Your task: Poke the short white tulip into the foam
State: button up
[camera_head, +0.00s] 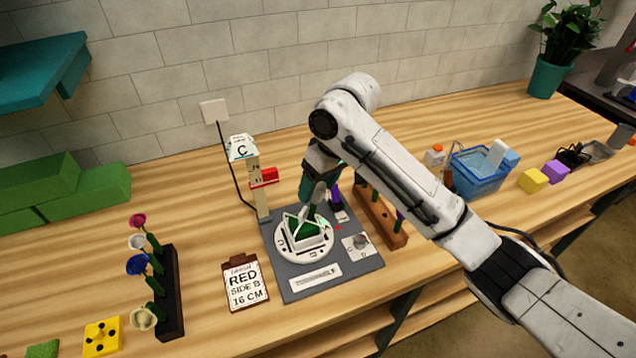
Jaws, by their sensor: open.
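Green foam (306,231) sits in a white holder on a round white turntable (290,252) with letters on it. My gripper (311,204) is open and points down just above the foam, close to its back edge. Its fingertips are small and partly hidden by my wrist. I cannot tell whether a stem is between them or stands in the foam there. A white flower (137,241) and a cream flower (143,318) are in a dark rack (171,290) at the left, with a red and a blue one. I cannot tell which is the short white tulip.
A post marked C (241,150) with a red slider (264,177) stands behind the turntable's left side. A card (245,283) reads RED SIDE B 16 CM. A wooden rack (389,228) and a blue basket (480,174) are to the right. Green blocks (60,190) lie at the far left.

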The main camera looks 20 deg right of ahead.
jog(key=shift+p+v, duration=0.75)
jog(key=shift+v, duration=2.2)
jog(key=shift+o, duration=0.4)
jog(key=o, duration=0.5)
jog(key=shift+c, duration=0.2)
jog(key=shift+s, duration=0.1)
